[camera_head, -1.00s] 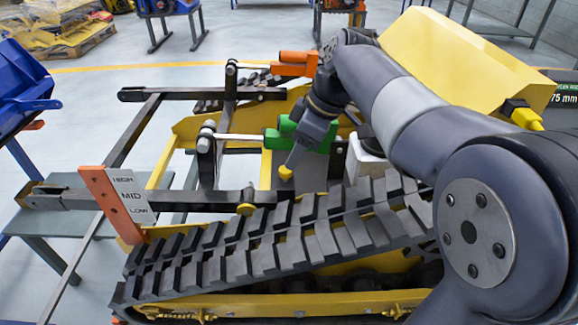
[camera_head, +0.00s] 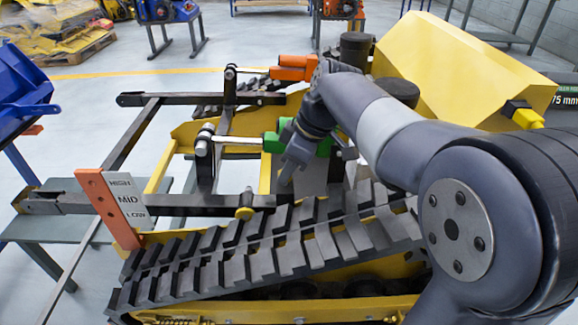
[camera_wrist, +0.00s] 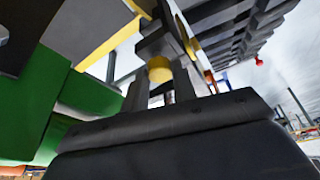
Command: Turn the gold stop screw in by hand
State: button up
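The gold stop screw (camera_head: 245,212) stands at the black lower lift bar (camera_head: 190,206), left of my gripper in the head view. In the wrist view the gold screw head (camera_wrist: 160,70) shows as a short cylinder in the gap between my fingers, below dark metal parts. My gripper (camera_head: 286,176) points down above the track, to the right of the screw and apart from it in the head view. It also shows in the wrist view (camera_wrist: 160,88), with its fingers apart and nothing clearly gripped. The screw's thread is hidden.
An orange-and-white HIGH/MID/LOW plate (camera_head: 117,203) stands at the left end of the track (camera_head: 260,245). A green cylinder (camera_head: 278,138) with a silver rod lies close behind my gripper; it fills the left of the wrist view. An orange cylinder (camera_head: 293,68) is farther back.

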jog(key=c, duration=0.4)
jog(key=shift+s+m, duration=0.1)
jog(key=shift+m, duration=0.3)
